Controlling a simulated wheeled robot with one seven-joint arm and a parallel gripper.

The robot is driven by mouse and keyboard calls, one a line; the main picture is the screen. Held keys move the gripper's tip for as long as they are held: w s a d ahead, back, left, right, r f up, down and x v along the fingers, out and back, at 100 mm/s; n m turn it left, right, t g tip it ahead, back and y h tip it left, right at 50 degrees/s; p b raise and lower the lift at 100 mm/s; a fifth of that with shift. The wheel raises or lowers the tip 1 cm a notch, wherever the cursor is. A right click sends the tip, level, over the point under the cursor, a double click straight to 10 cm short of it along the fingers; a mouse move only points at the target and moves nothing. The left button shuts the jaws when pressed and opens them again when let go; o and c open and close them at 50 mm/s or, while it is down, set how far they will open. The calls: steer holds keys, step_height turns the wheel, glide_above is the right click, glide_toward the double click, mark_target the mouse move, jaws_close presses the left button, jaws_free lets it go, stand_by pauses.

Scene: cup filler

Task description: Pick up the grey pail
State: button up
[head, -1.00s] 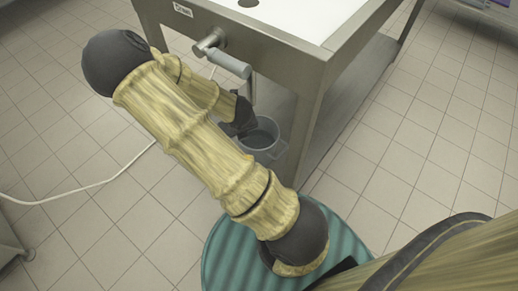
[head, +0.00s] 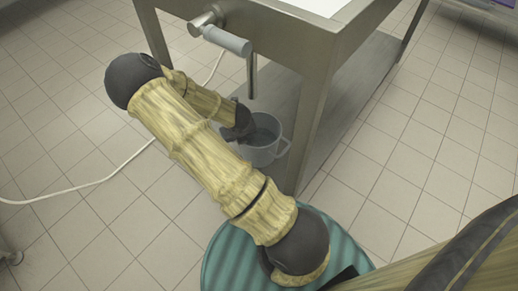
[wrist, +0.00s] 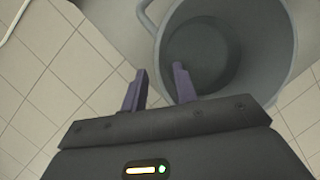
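In the wrist view I look down into the open pail (wrist: 262,58), which looks empty. My gripper (wrist: 159,68) is open, with two purple fingers apart. The pail's near rim passes between them in the picture: one finger overlaps the pail's inside, the other lies outside over the floor. I cannot tell whether the fingers are below the rim or touch it. In the head view the fingers are hidden.
A tap (head: 226,40) with a downward spout juts out above the pail. A white cable (head: 95,183) lies on the floor at left. Open floor lies left.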

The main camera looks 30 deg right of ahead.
steer(key=b+x, duration=0.3)
steer(key=x, duration=0.1)
steer(key=shift+s+d+f+b, duration=0.2)
steer(key=shift+s+b, duration=0.1)
steer(key=shift+b, duration=0.1)
steer(key=shift+w+f+b, duration=0.25)
steer(key=shift+f+b, duration=0.05)
steer(key=shift+f, duration=0.15)
jaws_close()
steer(key=shift+w+r, duration=0.1)
stand_by(1.2)
